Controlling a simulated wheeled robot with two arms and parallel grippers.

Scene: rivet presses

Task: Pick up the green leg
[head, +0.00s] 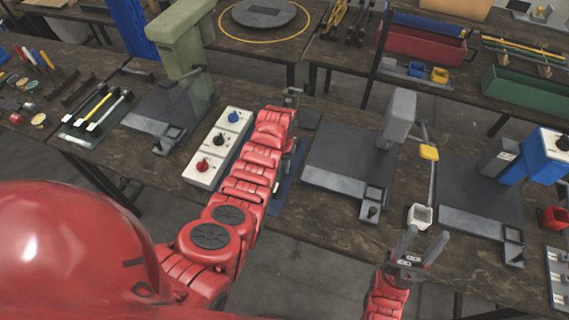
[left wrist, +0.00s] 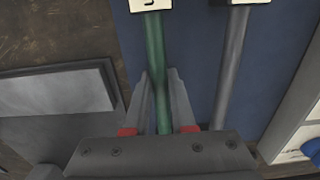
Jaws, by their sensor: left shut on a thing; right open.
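The green leg (left wrist: 156,60) lies over a blue mat (left wrist: 195,60) in the left wrist view, with a white label card (left wrist: 150,4) at its far end. My left gripper (left wrist: 158,82) is shut on the green leg, one finger on each side. A grey leg (left wrist: 232,60) lies to its right, apart from the fingers. In the head view my left gripper (head: 291,98) is at the far end of the red arm, which hides most of the blue mat (head: 287,182) and the legs. My right gripper (head: 411,250) is open and empty at the bench's front edge.
A control box (head: 218,148) with several knobs stands left of my left arm. Presses with dark base plates (head: 345,160) stand on both sides. Tool-laden benches lie behind.

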